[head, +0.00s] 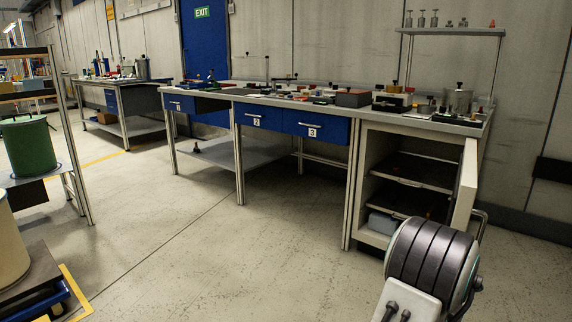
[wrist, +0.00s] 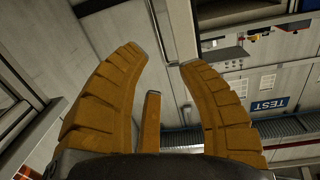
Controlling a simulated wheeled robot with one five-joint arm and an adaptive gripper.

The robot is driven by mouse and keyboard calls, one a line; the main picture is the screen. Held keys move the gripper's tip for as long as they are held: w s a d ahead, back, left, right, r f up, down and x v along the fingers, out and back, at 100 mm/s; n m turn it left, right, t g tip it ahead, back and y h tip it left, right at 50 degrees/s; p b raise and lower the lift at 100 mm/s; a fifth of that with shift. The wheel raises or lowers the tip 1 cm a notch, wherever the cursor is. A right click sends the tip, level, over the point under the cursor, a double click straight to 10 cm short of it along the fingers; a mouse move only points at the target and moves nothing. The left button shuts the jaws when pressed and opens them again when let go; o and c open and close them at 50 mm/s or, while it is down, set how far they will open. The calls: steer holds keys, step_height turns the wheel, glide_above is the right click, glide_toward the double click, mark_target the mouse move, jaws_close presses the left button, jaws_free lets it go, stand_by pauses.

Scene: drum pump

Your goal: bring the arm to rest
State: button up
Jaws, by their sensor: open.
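My gripper (wrist: 157,65) shows in the wrist view with its orange-brown fingers spread apart. It is open and nothing is between the fingers. Behind it are walls, rails and a blue TEST sign (wrist: 270,104), seen at a tilt. In the head view a dark ribbed, rounded part of my own arm shows at the lower right, in front of the open cabinet. My gripper is not visible in the head view.
A long workbench (head: 218,91) with blue drawers carries many small items. Its cabinet door (head: 466,185) stands open at the right. A green drum (head: 28,147) is on the left. The floor (head: 230,240) in the middle is clear.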

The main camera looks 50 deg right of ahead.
steer(key=w+a+r+n+t+y+p, duration=0.2)
steer(key=w+a+r+p, duration=0.25)
steer(key=w, duration=0.35)
steer(key=w+a+r+n+t+y+p, duration=0.2)
steer(key=w+a+r+t+y+p, duration=0.15)
steer(key=w+r+p, duration=0.35)
steer(key=w+a+r+n+t+y+p, duration=0.15)
steer(key=w+a+r+p, duration=0.3)
steer(key=w, duration=0.45)
steer(key=w+a+r+n+y+p, duration=0.25)
steer(key=a+r+p, duration=0.2)
steer(key=a, duration=0.35)
steer(key=w+a+r+n+y+p, duration=0.2)
steer(key=w+a+r+p, duration=0.25)
steer(key=a, duration=0.25)
steer(key=s+a+r+n+y+p, duration=0.3)
steer(key=a+r+p, duration=0.4)
steer(key=a, duration=0.5)
steer(key=s+a+r+n+g+y+p, duration=0.3)
steer(key=s+a+r+n+p, duration=0.2)
steer(key=s+a+r+p, duration=0.3)
steer(key=s+a+r, duration=0.1)
steer(key=s+a, duration=0.1)
steer(key=a, duration=0.1)
steer(key=shift+s+a+g+p, duration=0.2)
steer(key=shift+a+g+p, duration=0.1)
steer(key=shift+p, duration=0.05)
